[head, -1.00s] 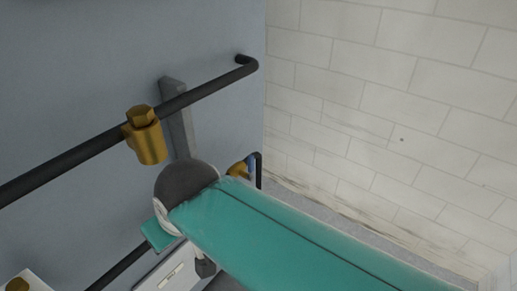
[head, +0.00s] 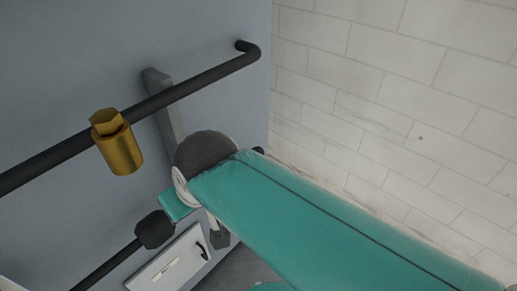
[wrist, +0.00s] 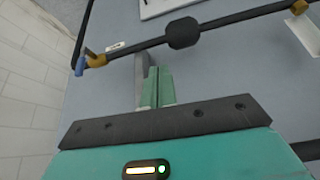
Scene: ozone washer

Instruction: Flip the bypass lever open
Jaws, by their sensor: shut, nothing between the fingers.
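A brass valve (wrist: 96,60) with a small blue lever (wrist: 79,66) sits at the left of the wrist view, where the dark pipe bends. The blue lever points down in that picture, across the pipe's line. My gripper (wrist: 155,72) is in the middle of the wrist view, with its two green fingers together and empty. It is to the right of the lever and apart from it in the picture; the depth gap is unclear. In the head view my teal arm covers the place of the valve, and the lever is hidden there.
A dark pipe (head: 215,72) with a large brass fitting (head: 119,148) runs along the grey-blue panel. A lower pipe carries a black coupling (head: 155,229), which also shows in the wrist view (wrist: 183,33). A white box (head: 172,262) is below. A tiled wall (head: 400,90) stands right.

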